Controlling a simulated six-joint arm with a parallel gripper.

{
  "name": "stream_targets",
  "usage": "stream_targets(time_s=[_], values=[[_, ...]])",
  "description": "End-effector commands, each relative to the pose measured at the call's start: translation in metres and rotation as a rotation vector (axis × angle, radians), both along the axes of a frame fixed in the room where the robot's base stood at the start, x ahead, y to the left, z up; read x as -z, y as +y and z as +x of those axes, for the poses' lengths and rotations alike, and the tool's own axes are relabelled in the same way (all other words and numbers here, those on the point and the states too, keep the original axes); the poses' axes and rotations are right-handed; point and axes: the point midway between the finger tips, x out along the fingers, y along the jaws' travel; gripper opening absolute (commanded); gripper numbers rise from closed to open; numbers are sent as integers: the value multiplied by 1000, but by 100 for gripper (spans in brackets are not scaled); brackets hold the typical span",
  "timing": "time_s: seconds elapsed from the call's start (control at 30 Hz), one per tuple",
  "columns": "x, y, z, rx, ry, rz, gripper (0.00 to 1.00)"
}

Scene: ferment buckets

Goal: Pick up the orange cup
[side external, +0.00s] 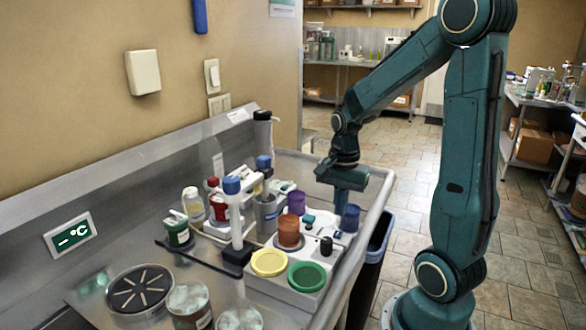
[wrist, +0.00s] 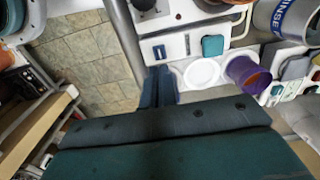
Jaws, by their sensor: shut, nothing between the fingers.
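The orange cup (side external: 288,231) stands upright on the white equipment block in the side view, behind the yellow and green round pieces. My gripper (side external: 339,207) points down at the right end of the block, to the right of the orange cup and apart from it. In the wrist view my gripper's fingers (wrist: 158,84) are together and hold nothing. Only a brownish edge shows at the top of that view, and I cannot tell whether it is the orange cup.
A purple cup (side external: 297,202) stands behind the orange cup and also shows in the wrist view (wrist: 245,75). A blue cup (side external: 350,218) is close beside my gripper. Yellow (side external: 269,262) and green (side external: 307,276) round pieces sit in front. Bottles and tall tools crowd the left.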

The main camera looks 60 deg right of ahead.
Motion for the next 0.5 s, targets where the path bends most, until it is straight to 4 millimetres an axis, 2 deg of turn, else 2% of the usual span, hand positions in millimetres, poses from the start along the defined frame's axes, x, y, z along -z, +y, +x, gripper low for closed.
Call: stream_targets(time_s=[0.4, 0.43, 0.5], values=[[0, 0, 0, 0, 0, 0, 0], [0, 0, 0, 0, 0, 0, 2], [0, 0, 0, 0, 0, 0, 16]])
